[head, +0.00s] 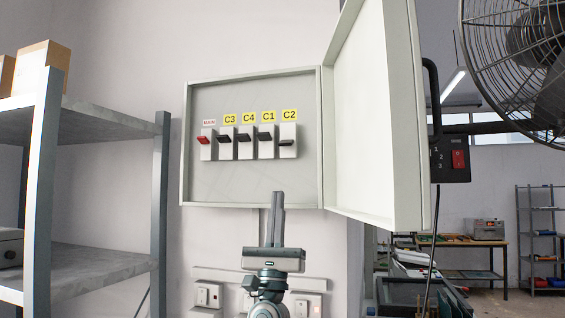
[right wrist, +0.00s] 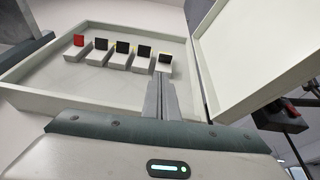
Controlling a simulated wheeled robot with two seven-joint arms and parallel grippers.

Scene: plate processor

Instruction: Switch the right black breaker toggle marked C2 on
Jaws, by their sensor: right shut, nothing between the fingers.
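The C2 breaker (head: 288,133) is the rightmost in the row inside the open panel box, under a yellow C2 label (head: 289,114). Its black toggle (head: 286,144) sits lower than the other black toggles and looks tipped down. It also shows in the right wrist view (right wrist: 165,57). My right gripper (head: 278,195) is shut and empty, its fingers pointing up below the breaker row. In the right wrist view its fingertips (right wrist: 162,76) appear just below the C2 breaker; I cannot tell whether they touch it. My left gripper is not in view.
The red MAIN toggle (head: 203,140) and black C3, C4 and C1 toggles (head: 264,136) stand left of C2. The open box door (head: 372,120) juts out close on the right. A fan (head: 520,50) is beyond it; a shelf (head: 85,130) stands left.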

